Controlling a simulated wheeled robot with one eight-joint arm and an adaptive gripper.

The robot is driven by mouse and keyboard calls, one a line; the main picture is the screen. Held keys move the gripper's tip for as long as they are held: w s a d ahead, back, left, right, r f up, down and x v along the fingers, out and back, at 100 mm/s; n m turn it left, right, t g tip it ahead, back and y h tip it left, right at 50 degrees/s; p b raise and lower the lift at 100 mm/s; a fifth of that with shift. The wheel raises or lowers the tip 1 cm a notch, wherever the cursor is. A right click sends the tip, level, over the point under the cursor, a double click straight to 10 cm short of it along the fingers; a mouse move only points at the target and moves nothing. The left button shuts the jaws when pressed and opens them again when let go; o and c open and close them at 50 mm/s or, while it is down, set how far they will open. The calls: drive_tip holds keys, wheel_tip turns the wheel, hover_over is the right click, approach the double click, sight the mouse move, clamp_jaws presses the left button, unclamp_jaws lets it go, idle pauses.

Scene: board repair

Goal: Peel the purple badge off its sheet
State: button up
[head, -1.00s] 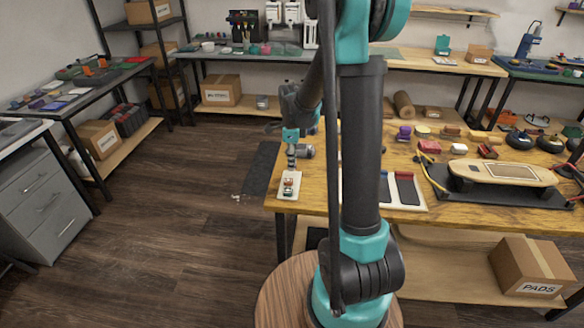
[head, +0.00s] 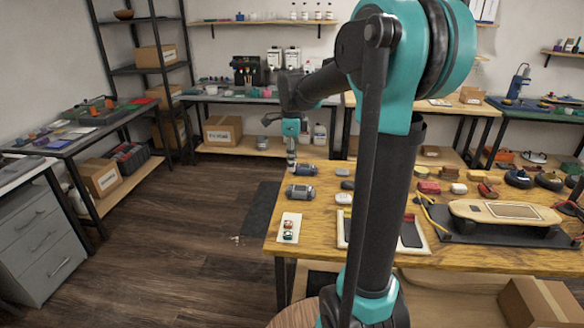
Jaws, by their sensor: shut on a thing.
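The white badge sheet (head: 296,219) lies on the left end of the wooden table. A reddish badge (head: 289,224) and a green badge (head: 288,236) show on it. No purple shows on the sheet. My gripper (head: 291,168) points down above the table's far left part, beyond the sheet and raised clear of it. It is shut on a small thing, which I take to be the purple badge. The thing is too small to make out between the fingertips.
Two dark cylinders (head: 300,193) lie on the table between the sheet and the far edge. A pale tray (head: 341,236) with dark strips stands right of the sheet, partly behind my arm. A skateboard deck (head: 505,212) rests on a dark mat at right.

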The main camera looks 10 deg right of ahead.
drive_tip(key=shift+r, duration=1.65)
drive_tip(key=shift+f, duration=0.1)
